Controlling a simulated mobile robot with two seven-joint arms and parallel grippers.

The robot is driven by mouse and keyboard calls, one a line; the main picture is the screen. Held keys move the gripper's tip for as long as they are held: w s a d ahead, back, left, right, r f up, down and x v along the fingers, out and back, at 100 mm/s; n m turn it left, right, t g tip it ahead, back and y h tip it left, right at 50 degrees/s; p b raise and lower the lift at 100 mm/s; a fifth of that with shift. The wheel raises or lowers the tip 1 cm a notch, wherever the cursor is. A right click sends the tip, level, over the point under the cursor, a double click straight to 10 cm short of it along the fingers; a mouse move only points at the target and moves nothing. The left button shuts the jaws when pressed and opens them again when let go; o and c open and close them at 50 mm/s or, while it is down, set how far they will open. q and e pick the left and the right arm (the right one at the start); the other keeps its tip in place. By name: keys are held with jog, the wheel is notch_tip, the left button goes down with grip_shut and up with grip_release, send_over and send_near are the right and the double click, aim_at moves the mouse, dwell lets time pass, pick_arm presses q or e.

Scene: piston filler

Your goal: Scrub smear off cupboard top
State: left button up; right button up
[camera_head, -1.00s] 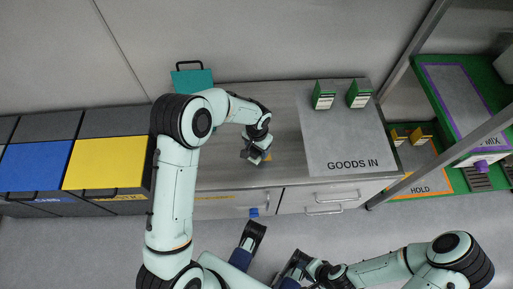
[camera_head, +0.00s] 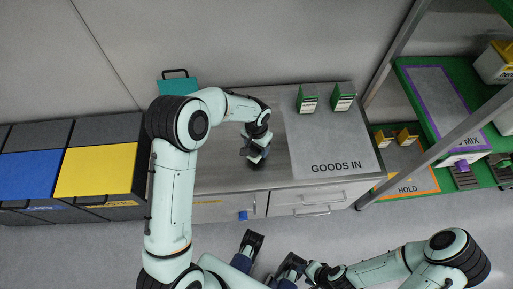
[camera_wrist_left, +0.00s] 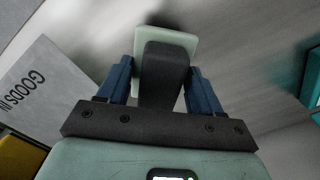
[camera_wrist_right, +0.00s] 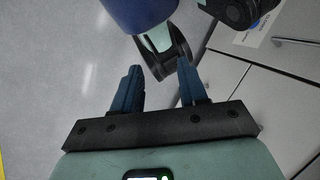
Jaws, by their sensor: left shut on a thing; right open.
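The grey wood-grain cupboard top (camera_head: 222,175) lies in the middle of the head view. My left gripper (camera_head: 256,156) is low over it, left of the GOODS IN mat. In the left wrist view it is shut on a scrubber (camera_wrist_left: 165,70) with a dark block handle and a pale green pad. The pad is at the cupboard top; I cannot tell whether it touches. I see no clear smear now; the scrubber and gripper hide the surface beneath. My right gripper (camera_wrist_right: 158,68) is open and empty, low in front of the cupboard, near dark and blue parts of my base.
The grey GOODS IN mat (camera_head: 322,145) holds two green boxes (camera_head: 307,98) (camera_head: 343,96). A teal carrier (camera_head: 178,86) stands at the back left. Blue (camera_head: 35,175) and yellow (camera_head: 97,170) lidded bins stand left. A green shelf rack (camera_head: 435,178) stands right.

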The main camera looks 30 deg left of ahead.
pick_arm(q)
jog(key=shift+r+p, duration=1.1)
jog(key=shift+r, duration=0.85)
pick_arm(e)
jog(key=shift+s+r, duration=0.3)
jog(key=shift+r, duration=0.2)
jog(key=shift+s+r, duration=0.25)
jog(key=shift+r, duration=0.25)
